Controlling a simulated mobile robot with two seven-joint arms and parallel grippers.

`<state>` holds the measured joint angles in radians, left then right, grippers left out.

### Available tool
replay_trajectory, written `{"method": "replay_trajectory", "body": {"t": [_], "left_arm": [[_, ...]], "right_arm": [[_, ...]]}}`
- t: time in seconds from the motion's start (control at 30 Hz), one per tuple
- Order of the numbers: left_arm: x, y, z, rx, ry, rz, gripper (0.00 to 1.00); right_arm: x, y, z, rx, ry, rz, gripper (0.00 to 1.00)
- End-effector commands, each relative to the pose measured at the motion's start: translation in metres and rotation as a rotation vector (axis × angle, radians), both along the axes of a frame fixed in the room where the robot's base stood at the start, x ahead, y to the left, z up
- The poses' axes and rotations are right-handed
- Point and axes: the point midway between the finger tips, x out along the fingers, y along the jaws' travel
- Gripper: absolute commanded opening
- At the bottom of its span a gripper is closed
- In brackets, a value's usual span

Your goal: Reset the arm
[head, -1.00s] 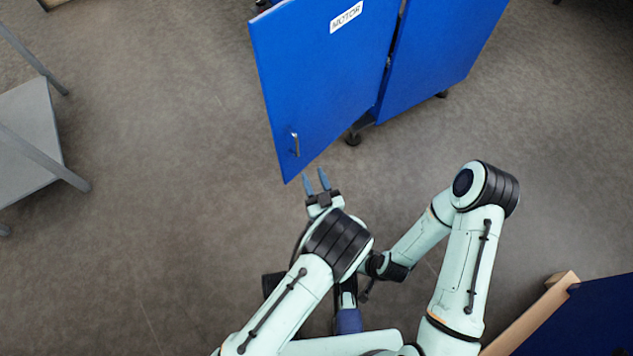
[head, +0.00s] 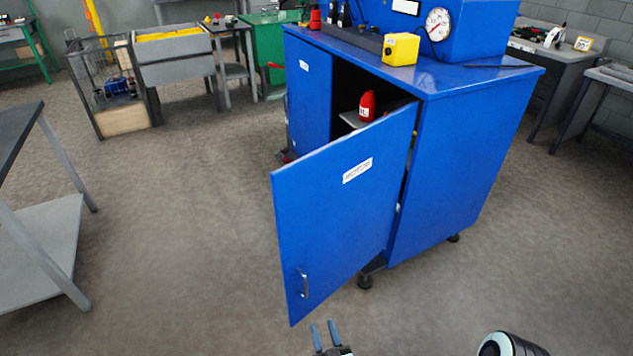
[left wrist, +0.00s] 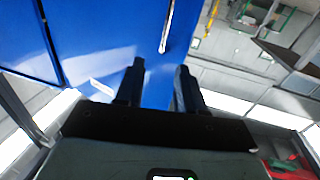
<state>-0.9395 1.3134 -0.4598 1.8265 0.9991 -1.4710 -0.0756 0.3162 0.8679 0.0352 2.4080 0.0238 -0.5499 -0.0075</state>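My left gripper (head: 326,337) shows at the bottom edge of the head view, below the open blue cabinet door (head: 345,210). Its two fingers are apart with nothing between them. The left wrist view shows the same open fingers (left wrist: 160,88) in front of the blue door, with the door's metal handle (left wrist: 167,28) beyond them. The fingers appear clear of the handle. In the head view the handle (head: 304,284) sits near the door's lower left edge. Only a rounded white and black part of my right arm shows at the bottom right; the right gripper is out of the picture.
The blue cabinet (head: 465,155) stands on casters, its door swung out towards me. A red object (head: 367,106) is inside. A yellow box (head: 400,49) and a gauge (head: 438,21) are on top. A grey table (head: 45,255) stands at the left. Floor between is clear.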

Motion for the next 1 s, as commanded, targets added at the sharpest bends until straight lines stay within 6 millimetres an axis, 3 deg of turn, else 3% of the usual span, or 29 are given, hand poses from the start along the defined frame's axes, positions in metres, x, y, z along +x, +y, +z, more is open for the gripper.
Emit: {"method": "replay_trajectory", "body": {"t": [0.17, 0.27, 0.33, 0.5, 0.6, 0.77, 1.0], "left_arm": [[0.002, 0.019, -0.018, -0.007, 0.071, 0.012, 0.38], [0.0, 0.055, -0.056, -0.035, 0.225, 0.031, 0.38], [-0.011, 0.088, -0.091, -0.076, 0.379, 0.044, 0.38], [-0.067, 0.15, -0.161, -0.242, 0.754, 0.052, 0.38], [-0.107, 0.171, -0.182, -0.349, 0.931, 0.041, 0.38], [-0.158, 0.185, -0.192, -0.485, 1.114, 0.008, 0.38], [-0.215, 0.193, -0.185, -0.632, 1.284, -0.049, 0.38]], "right_arm": [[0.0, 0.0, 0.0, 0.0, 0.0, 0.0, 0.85], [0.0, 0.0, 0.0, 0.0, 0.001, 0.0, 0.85], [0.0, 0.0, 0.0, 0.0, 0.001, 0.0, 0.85], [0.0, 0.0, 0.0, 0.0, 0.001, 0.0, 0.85], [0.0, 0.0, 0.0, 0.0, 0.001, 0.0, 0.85], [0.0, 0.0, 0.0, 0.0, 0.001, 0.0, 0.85], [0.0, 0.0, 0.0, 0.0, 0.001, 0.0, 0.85]]}}
